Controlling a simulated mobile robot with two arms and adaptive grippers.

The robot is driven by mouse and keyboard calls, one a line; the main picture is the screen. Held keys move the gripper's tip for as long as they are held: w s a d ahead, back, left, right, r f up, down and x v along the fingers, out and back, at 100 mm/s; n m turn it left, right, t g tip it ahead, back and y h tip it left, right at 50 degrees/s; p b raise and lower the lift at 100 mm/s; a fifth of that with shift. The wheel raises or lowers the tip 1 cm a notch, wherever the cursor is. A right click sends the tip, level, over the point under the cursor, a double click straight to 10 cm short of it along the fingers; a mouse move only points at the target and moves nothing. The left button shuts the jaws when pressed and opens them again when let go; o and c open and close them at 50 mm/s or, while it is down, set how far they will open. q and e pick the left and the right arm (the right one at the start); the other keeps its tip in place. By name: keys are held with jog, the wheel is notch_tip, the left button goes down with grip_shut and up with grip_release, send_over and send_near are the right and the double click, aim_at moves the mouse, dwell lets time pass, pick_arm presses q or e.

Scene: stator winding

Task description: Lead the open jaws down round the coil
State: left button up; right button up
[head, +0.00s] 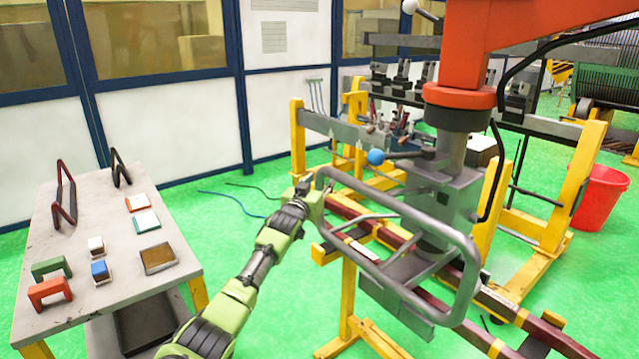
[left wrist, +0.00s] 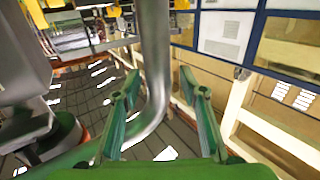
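The coil (head: 383,235) is a long dark red pair of bars with light bands, lying slantwise on yellow stands in the head view. I cannot make it out surely in the left wrist view. My left gripper (head: 312,188) is near the coil's far left end, beside the corner of a grey tube frame. In the left wrist view my left gripper (left wrist: 162,88) has its two green fingers spread apart, with the grey tube (left wrist: 155,50) showing in the gap. The jaws look empty; whether they touch the tube, I cannot tell. My right gripper is out of view.
The grey tube frame (head: 455,240) hangs over the coil below an orange lifting arm (head: 465,60). A yellow stand (head: 350,300) supports the coil. A work table (head: 100,240) with small blocks stands left. A red bucket (head: 600,198) stands right.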

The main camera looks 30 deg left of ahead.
pick_arm(q)
jog(key=shift+s+d, duration=0.1)
jog(key=shift+s+d+f, duration=0.1)
jog(key=shift+s, duration=0.15)
jog(key=v, duration=1.1)
jog(key=shift+s, duration=0.1)
